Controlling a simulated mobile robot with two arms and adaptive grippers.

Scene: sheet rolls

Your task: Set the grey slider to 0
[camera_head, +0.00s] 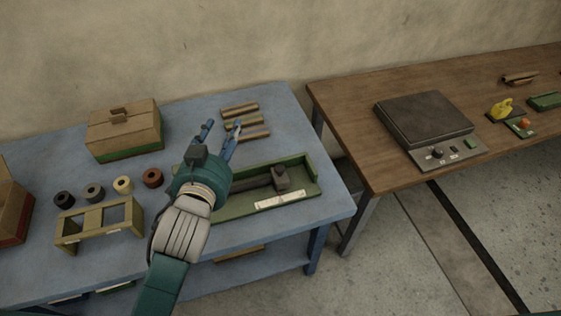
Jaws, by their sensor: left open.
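A green tray-like fixture (308,190) lies on the blue table, with a pale label strip (278,201) along its front edge. A grey-brown block (281,178) with a bar running left stands inside it, right of the middle; it looks like the grey slider. The marks on the strip are too small to read. My left gripper (222,128) is open and empty, its blue fingers pointing away to the back. It is left of the block, and its teal body hides the fixture's left end. My right gripper is not in view.
Several short rolls (241,110) lie behind my gripper. A cardboard box (124,128), coloured rings (123,185) and an olive rack (99,221) stand to the left. A brown table (345,95) with a scale-like device (425,117) is at right, across a gap.

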